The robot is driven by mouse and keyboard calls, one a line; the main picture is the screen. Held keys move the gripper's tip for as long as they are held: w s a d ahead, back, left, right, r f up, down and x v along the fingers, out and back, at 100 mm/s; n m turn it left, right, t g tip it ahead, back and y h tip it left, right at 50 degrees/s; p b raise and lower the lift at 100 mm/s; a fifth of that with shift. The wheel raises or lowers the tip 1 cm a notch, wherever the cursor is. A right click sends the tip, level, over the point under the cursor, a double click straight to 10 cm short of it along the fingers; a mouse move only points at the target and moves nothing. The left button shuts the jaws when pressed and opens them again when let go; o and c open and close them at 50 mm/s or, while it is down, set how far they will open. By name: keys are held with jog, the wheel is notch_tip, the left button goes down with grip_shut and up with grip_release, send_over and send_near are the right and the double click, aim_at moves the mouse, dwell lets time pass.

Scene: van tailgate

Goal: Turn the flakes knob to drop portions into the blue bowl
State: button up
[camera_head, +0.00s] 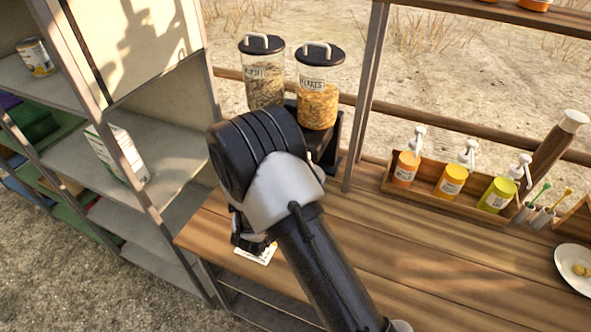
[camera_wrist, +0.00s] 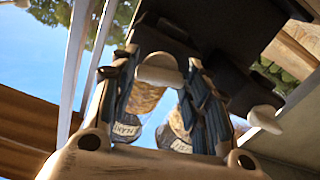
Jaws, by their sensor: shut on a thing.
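The flakes dispenser (camera_head: 317,98), a clear canister with a black lid and orange flakes, stands on a dark stand behind my arm. In the wrist view its orange contents (camera_wrist: 146,98) show between my fingers. My gripper (camera_wrist: 160,64) is shut on a pale knob (camera_wrist: 158,75), which appears to be the flakes knob. A second pale knob (camera_wrist: 265,120) is free to the right in that view. In the head view my arm hides the knobs and most of the gripper. The blue bowl is not visible in either view.
A second dispenser (camera_head: 264,75) stands left of the flakes. A wooden rack (camera_head: 440,200) of pump bottles is on the right of the counter (camera_head: 420,260), near a white plate (camera_head: 572,262). A white card (camera_head: 262,256) lies below my gripper. Shelves (camera_head: 165,165) stand left.

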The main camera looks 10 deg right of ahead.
jog(key=shift+m+b, duration=0.8)
jog(key=shift+m, duration=0.4)
jog(key=o, duration=1.1)
jog(key=shift+c, duration=0.2)
jog(key=v, duration=1.2)
